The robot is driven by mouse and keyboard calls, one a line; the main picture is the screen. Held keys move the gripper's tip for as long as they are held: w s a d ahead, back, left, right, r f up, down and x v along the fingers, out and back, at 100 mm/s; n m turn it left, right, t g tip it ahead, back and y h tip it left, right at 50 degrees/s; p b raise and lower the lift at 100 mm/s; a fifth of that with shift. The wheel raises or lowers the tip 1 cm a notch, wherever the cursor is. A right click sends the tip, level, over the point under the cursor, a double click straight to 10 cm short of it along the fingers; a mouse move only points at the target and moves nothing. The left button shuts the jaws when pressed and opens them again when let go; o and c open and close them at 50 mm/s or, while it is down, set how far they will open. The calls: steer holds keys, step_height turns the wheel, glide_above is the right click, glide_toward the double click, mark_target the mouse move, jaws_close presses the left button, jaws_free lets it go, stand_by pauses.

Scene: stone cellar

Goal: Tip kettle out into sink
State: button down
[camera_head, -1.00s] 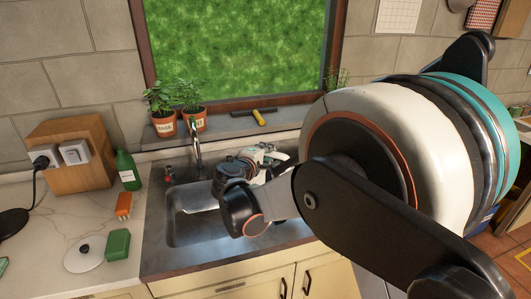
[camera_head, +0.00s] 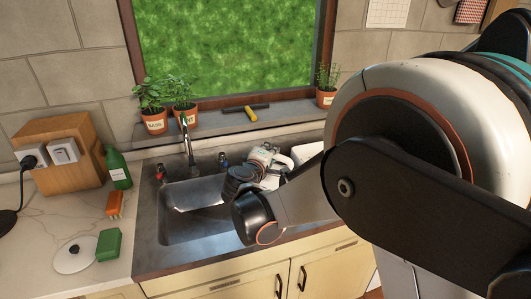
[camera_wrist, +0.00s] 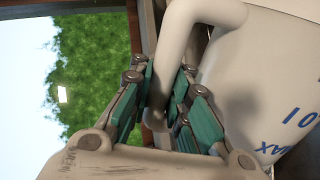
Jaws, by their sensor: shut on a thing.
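My gripper (camera_wrist: 160,100) is shut on the pale handle (camera_wrist: 167,60) of the kettle. In the wrist view the white kettle body (camera_wrist: 245,75) with blue level marks fills the right side and looks tilted in that turned picture. In the head view my gripper (camera_head: 275,157) is above the right part of the sink, and a white part of the kettle (camera_head: 306,151) shows just beyond it. The rest of the kettle is hidden by my arm. The steel sink (camera_head: 175,228) has an open basin at left. The kettle's spout and contents cannot be seen.
The faucet (camera_head: 188,145) stands behind the basin. Left on the counter are a green bottle (camera_head: 118,168), an orange brush (camera_head: 114,205), a green sponge (camera_head: 108,243) and a white lid (camera_head: 75,258). Potted herbs (camera_head: 155,122) and a squeegee (camera_head: 248,111) are on the windowsill.

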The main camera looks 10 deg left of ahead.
steer(key=shift+d, duration=0.1)
steer(key=shift+s+d+r+m+y, duration=0.1)
steer(key=shift+d+r+m+y, duration=0.25)
steer(key=shift+d+m, duration=0.35)
steer(key=shift+d, duration=0.1)
steer(key=shift+s+d+r+m, duration=0.1)
steer(key=shift+d+m, duration=0.05)
steer(key=shift+d, duration=0.3)
steer(key=shift+s+d+r+m, duration=0.1)
steer(key=shift+d+m, duration=0.05)
steer(key=shift+d, duration=0.25)
steer(key=shift+d+r+m+y, duration=0.1)
steer(key=shift+d+m+y, duration=0.15)
steer(key=shift+d+m, duration=0.35)
steer(key=shift+d, duration=0.1)
